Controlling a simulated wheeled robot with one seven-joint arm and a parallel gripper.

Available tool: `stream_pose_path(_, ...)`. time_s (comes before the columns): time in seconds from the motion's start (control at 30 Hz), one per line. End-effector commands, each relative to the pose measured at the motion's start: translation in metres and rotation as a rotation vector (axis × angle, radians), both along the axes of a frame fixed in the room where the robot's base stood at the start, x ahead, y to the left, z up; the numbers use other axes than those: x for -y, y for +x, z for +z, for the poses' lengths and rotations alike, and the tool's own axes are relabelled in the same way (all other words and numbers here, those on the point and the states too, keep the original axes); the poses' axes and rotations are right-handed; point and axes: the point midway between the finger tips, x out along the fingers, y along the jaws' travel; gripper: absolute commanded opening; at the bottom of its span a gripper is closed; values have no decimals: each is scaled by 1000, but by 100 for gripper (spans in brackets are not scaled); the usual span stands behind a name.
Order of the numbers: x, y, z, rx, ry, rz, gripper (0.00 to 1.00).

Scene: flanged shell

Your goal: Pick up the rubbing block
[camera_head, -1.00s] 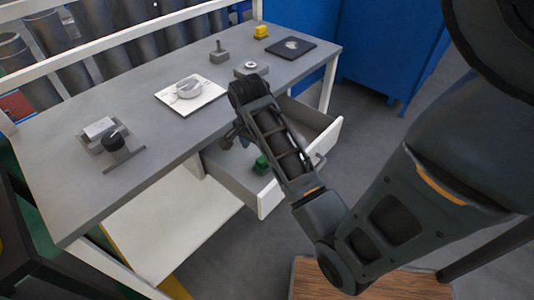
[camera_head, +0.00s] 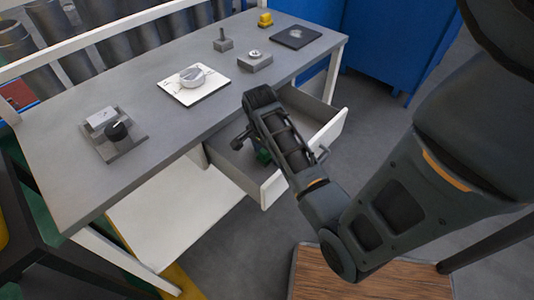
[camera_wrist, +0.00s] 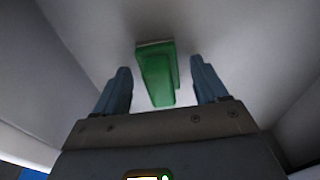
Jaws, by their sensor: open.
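The rubbing block looks to be the green block (camera_wrist: 157,75) inside the open drawer. In the wrist view it lies on the pale drawer floor, between and just beyond my two fingers. In the head view only a bit of the green block (camera_head: 263,157) shows, the rest hidden behind my arm. My gripper (camera_wrist: 158,82) is open and empty, with a clear gap on each side of the block. In the head view my gripper (camera_head: 242,138) reaches down at the drawer's left part and is mostly hidden by the arm.
The open drawer (camera_head: 272,190) has white walls close around my gripper, under the grey tabletop (camera_head: 185,115). On the top stand a white plate with a round part (camera_head: 193,76), a grey fixture with a black knob (camera_head: 115,135), small grey blocks and a yellow piece (camera_head: 265,19).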

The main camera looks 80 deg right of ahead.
Motion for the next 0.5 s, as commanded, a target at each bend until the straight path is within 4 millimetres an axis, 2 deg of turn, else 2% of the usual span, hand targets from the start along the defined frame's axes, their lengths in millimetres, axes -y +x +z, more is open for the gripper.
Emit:
stream_pose_path(0.13,0,0,0,0,0,0,71)
stream_pose_path(0.5,0,0,1,0,0,0,36)
